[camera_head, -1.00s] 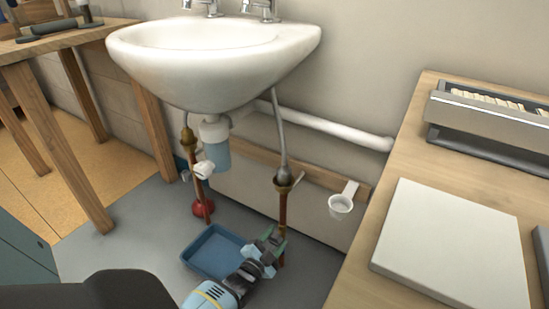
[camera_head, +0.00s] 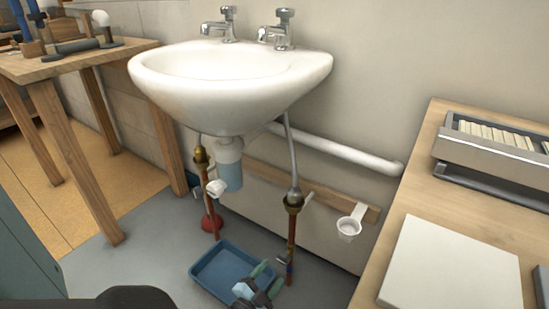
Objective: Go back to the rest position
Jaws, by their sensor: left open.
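My left gripper (camera_head: 268,279) shows at the bottom of the picture, with dark greenish fingers, open. It is over the front right part of the blue tray (camera_head: 207,266) on the floor, left of the right copper pipe (camera_head: 291,235). I see nothing between its fingers, though the lower part is cut off by the picture edge. My right gripper is not in view.
The white sink (camera_head: 228,95) hangs on the wall above, with its trap (camera_head: 229,170) below. A wooden bench (camera_head: 425,170) stands at right, a wooden table (camera_head: 75,65) at left. A white cup holder (camera_head: 349,227) sits on the wall rail.

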